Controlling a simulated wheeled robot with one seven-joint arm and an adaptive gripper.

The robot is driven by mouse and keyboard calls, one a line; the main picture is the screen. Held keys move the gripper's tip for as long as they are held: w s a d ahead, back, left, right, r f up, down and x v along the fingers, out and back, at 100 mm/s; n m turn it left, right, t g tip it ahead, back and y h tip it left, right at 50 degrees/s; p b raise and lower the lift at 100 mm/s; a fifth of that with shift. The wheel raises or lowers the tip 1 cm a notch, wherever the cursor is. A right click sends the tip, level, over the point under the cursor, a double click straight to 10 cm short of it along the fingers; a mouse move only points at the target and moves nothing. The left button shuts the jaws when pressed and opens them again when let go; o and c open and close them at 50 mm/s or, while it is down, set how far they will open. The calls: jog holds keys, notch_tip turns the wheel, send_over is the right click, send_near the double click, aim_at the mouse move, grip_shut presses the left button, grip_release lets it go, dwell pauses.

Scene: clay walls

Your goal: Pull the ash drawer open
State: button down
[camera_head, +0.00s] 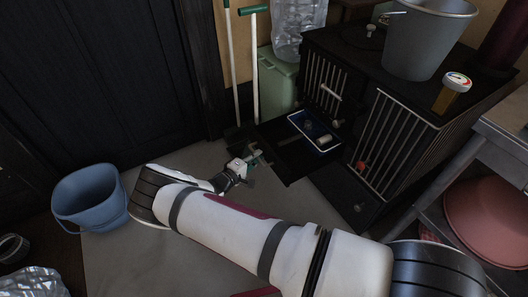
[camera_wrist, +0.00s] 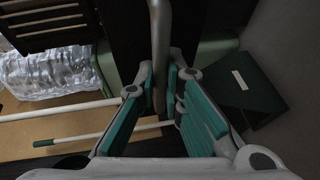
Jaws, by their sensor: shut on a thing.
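My gripper (camera_head: 254,158) is low over the floor, left of a black barred cabinet (camera_head: 365,95). In the wrist view its teal fingers (camera_wrist: 163,85) close on a grey metal bar (camera_wrist: 161,35), which looks like a handle. A dark flat panel lies behind the bar. In the head view a low dark form (camera_head: 290,158), which seems to be the ash drawer, extends from the cabinet's base toward my gripper. How far it is out, and its join to the bar, I cannot tell.
A blue tray (camera_head: 309,127) with small items sits by the cabinet's opening. A grey bucket (camera_head: 425,45) stands on top. A blue bucket (camera_head: 88,195) is on the floor at left. Green-handled poles (camera_head: 254,70) and a green bin (camera_head: 278,82) stand behind. Pale floor is clear nearby.

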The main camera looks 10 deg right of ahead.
jog(key=s+a+b, duration=0.1)
jog(key=s+a, duration=0.1)
jog(key=a, duration=0.5)
jog(key=shift+s+r, duration=0.2)
jog(key=shift+s, duration=0.05)
jog(key=shift+w, duration=0.1)
jog(key=c, duration=2)
grip_release()
jog(key=shift+o, duration=0.2)
jog(key=shift+a, duration=0.15)
jog(key=shift+a, duration=0.1)
jog(key=v, duration=1.1)
jog(key=shift+s+a, duration=0.15)
jog(key=shift+s, duration=0.25)
